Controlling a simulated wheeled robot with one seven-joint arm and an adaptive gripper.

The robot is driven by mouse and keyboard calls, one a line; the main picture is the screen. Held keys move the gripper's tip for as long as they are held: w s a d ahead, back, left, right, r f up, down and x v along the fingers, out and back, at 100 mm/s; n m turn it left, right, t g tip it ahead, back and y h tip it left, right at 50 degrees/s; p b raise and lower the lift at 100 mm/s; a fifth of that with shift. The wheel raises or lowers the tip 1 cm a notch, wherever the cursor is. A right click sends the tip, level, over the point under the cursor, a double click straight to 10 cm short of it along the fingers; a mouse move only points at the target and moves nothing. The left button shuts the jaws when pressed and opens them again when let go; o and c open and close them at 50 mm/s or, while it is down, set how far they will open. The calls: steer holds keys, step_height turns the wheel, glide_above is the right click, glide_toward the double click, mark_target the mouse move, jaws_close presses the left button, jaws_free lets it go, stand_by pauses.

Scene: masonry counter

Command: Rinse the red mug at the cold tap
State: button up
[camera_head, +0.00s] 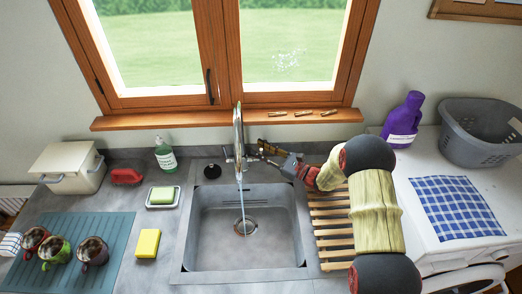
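A red mug (35,239) stands at the left end of a group on the teal mat (120,230), left of the sink (245,258). A green mug (54,252) and a dark maroon mug (93,251) stand beside it; all look dark inside. The tap (239,130) rises behind the sink, and water runs from its spout down to the drain. My gripper (261,150) is just right of the tap's base, close to its right-hand side. Its fingers are small and dark here; I cannot tell whether they are open or touch a handle.
A yellow sponge (148,243), a soap dish (163,197) and a green soap bottle (165,155) stand left of the sink. A black plug (212,171) lies behind it. My arm crosses the wooden drying rack (331,222). A purple bottle (404,120) and grey basket (482,133) stand right.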

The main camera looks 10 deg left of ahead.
steer(key=v, duration=0.7)
steer(key=shift+d, duration=0.2)
